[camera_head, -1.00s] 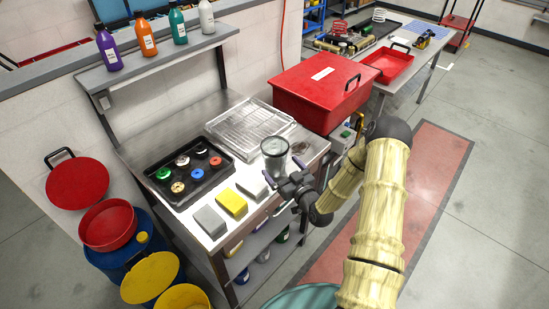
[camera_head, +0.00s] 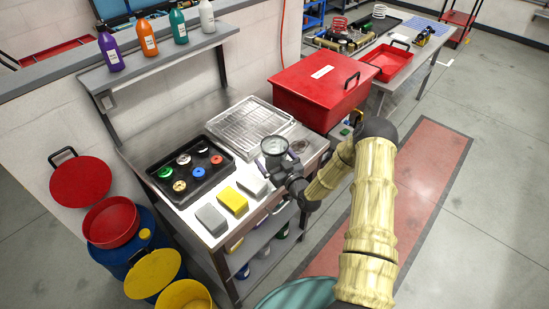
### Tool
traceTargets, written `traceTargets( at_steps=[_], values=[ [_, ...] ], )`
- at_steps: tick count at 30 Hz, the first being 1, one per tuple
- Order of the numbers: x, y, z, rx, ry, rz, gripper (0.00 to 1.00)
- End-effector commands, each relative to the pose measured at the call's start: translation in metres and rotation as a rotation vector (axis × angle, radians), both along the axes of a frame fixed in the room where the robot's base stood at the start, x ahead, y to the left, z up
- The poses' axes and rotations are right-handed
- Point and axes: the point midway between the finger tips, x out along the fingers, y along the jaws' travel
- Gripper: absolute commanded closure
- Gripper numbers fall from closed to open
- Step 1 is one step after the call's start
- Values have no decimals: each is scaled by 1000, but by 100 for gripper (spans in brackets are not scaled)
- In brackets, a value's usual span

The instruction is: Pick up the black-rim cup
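The black-rim cup (camera_head: 274,146) stands on the metal bench, right of the black tray and in front of the wire rack. It is clear with a dark rim. My gripper (camera_head: 281,165) is at its near right side and covers its lower part. The fingers overlap the cup in the picture. Whether they touch it or have closed on it cannot be told.
The black tray (camera_head: 157,186) holds several small coloured parts. Grey and yellow blocks, one a yellow block (camera_head: 233,200), line the bench's front edge. The wire rack (camera_head: 236,123) lies behind the cup, and a large red box (camera_head: 300,100) stands beyond it.

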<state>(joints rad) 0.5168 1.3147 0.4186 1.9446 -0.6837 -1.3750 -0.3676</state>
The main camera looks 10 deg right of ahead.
Motion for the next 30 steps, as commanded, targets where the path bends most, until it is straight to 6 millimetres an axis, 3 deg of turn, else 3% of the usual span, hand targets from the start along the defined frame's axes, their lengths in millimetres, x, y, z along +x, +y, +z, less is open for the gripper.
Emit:
traceTargets(
  at_steps=[8,17,30],
  values=[
    [0,0,0,-1,-1,0,0],
    [0,0,0,-1,-1,0,53],
    [0,0,4,0,-2,0,53]
  ],
)
